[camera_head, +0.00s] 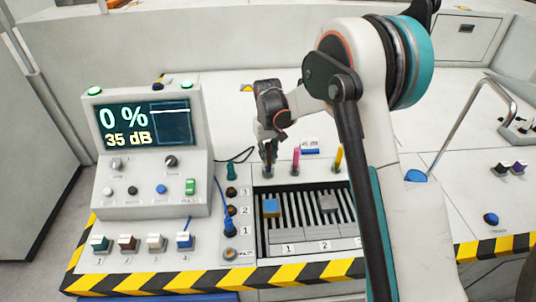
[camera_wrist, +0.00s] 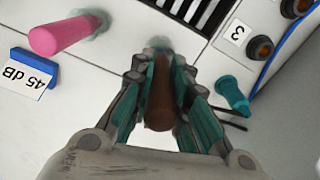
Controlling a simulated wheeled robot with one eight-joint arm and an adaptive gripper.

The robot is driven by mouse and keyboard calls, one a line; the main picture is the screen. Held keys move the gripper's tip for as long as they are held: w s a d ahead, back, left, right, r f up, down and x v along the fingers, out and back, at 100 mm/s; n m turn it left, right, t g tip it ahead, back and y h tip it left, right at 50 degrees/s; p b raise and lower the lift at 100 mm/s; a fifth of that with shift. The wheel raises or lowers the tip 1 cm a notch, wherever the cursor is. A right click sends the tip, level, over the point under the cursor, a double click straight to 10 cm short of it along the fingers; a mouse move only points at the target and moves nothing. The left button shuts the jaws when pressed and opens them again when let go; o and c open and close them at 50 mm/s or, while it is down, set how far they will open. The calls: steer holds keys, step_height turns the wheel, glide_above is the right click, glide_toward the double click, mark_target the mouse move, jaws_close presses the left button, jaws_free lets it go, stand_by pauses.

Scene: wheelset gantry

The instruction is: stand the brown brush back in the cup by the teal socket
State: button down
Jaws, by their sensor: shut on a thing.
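My gripper (camera_head: 267,150) is shut on the brown brush (camera_wrist: 159,108), with a finger on either side of it in the wrist view (camera_wrist: 163,85). In the head view the fingers mostly hide the brush. A small greyish translucent cup (camera_wrist: 159,43) shows just past the brush's far end. I cannot tell whether that end is inside the cup or above it. The teal socket piece (camera_wrist: 232,94) stands to the right of the gripper in the wrist view, and left of it in the head view (camera_head: 231,170).
A pink brush (camera_wrist: 62,34) stands in its own cup, with a yellow one (camera_head: 338,157) beyond. A blue "45 dB" block (camera_wrist: 33,72) lies nearby. The slotted rack (camera_head: 290,208) holds a blue block (camera_head: 271,207) and a grey block (camera_head: 327,203). A display console (camera_head: 150,177) stands left.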

steer(key=c, duration=1.5)
jaws_free()
steer(key=shift+o, duration=0.2)
step_height(320, 180, up, 12)
steer(key=shift+w, duration=0.1)
